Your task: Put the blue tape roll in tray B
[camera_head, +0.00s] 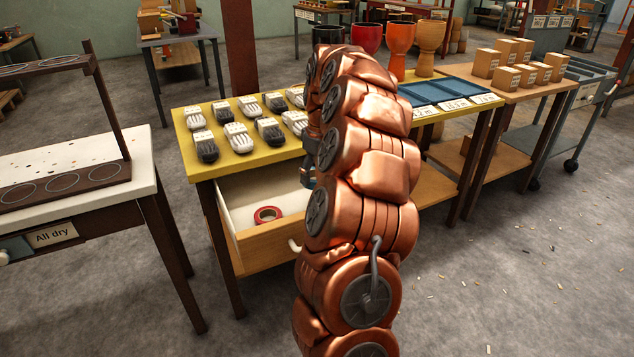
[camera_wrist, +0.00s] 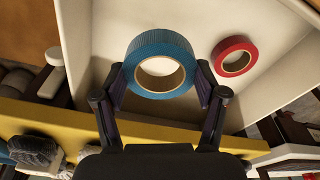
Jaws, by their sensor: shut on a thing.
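In the wrist view, my gripper (camera_wrist: 160,84) has its two fingers on opposite sides of the blue tape roll (camera_wrist: 158,44), shut on it. The roll is a wide ring with a pale core, seen over the open drawer's pale inside. I cannot tell whether it is lifted off the drawer floor. In the head view my copper arm hides most of the gripper and roll. Shallow blue trays (camera_head: 449,87) lie on the yellow table's right part, with white labels in front. I cannot make out which one is tray B.
The open drawer (camera_head: 262,244) also holds a red tape roll (camera_head: 268,214), right of the blue roll in the wrist view (camera_wrist: 234,56). Several gloves (camera_head: 239,137) lie on the yellow table (camera_head: 205,168). Goblet drums (camera_head: 400,48) stand behind. Small boxes (camera_head: 506,77) are right of the trays.

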